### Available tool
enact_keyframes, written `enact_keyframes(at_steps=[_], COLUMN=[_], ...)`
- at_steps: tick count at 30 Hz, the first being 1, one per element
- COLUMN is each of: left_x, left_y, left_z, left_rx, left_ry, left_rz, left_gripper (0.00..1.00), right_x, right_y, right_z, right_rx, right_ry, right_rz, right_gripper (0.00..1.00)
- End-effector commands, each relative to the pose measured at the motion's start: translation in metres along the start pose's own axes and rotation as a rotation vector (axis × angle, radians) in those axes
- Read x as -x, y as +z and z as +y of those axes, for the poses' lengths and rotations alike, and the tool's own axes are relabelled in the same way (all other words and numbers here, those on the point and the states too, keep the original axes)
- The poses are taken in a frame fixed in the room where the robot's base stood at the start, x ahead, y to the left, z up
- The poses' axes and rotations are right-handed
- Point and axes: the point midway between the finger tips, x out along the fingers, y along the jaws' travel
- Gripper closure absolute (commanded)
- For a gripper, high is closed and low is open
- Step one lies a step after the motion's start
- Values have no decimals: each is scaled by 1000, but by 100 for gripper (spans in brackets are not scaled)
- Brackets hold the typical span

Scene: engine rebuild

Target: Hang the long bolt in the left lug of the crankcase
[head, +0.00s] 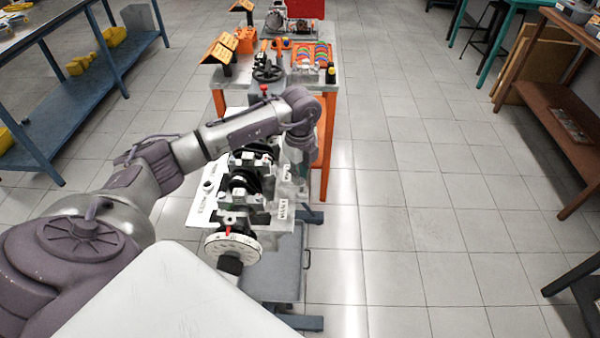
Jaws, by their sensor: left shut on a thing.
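The crankcase (238,196) sits on a stand in the middle of the head view, with dark round parts along its middle. A round disc with a red mark (233,247) is at its near end. My left arm reaches across it from the left. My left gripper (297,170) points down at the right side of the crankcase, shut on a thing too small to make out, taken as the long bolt. Its fingertips blend into the pale parts there, so contact with the crankcase cannot be told. The left lug cannot be picked out. My right gripper is not in view.
Behind the crankcase stands an orange-legged table (330,87) with a tray of coloured rings (312,56), a handwheel (267,70) and orange holders. A blue shelf bench (70,98) is at left and a brown shelf (560,110) at right. The tiled floor at right is clear.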

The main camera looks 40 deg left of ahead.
Motion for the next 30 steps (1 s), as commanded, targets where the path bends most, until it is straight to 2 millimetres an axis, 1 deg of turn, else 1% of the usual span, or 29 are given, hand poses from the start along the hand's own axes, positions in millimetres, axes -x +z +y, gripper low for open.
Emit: enact_keyframes(at_steps=[30], left_x=[-16], left_y=[0], left_z=[0], left_rx=[0], left_ry=[0], left_rz=[0], left_gripper=[100], right_x=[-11], right_y=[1], right_z=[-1], right_rx=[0], right_ry=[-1], right_rz=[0], right_gripper=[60])
